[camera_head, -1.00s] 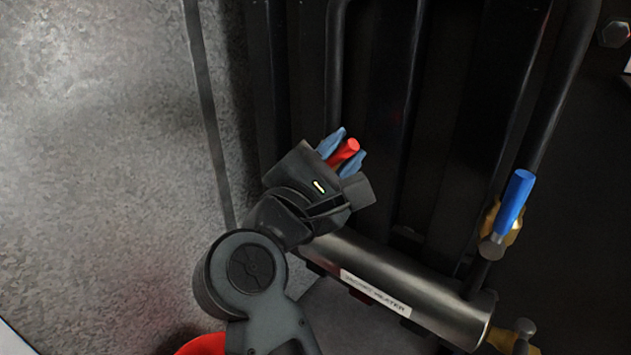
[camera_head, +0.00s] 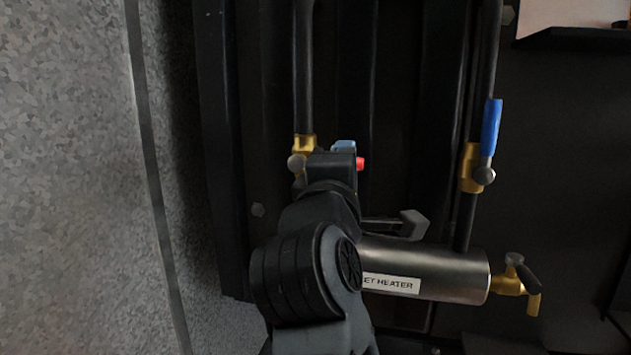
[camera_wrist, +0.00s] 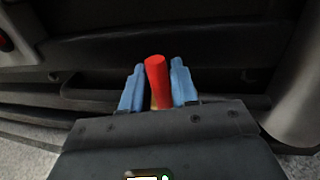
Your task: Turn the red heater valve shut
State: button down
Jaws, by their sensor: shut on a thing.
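The red heater valve handle (camera_head: 360,163) shows as a short red tip in the head view, pointing right, roughly across the upright pipe. Its brass valve body (camera_head: 304,146) sits on the left pipe, partly behind my wrist. My gripper (camera_head: 346,152) is at the handle, with one blue fingertip showing above it. In the wrist view, the red handle (camera_wrist: 156,78) stands between the two blue fingers of my gripper (camera_wrist: 157,88), which is shut on it. The handle's root is mostly hidden.
A silver jacket heater cylinder (camera_head: 445,273) lies below, behind my arm. A blue-handled valve (camera_head: 490,128) stands on the right pipe, its handle along the pipe. A brass drain tap (camera_head: 512,284) sticks out at the cylinder's right end. A grey speckled surface (camera_head: 75,180) fills the left.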

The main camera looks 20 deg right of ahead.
jog(key=shift+f+m+b, duration=0.25)
jog(key=shift+m+b, duration=0.1)
jog(key=shift+m, duration=0.15)
jog(key=c, duration=1)
grip_release()
jog(key=shift+a, duration=0.1)
jog(key=v, duration=0.7)
jog(key=shift+s+a+p, duration=0.25)
jog(key=shift+p, duration=0.1)
jog(key=shift+f, duration=0.1)
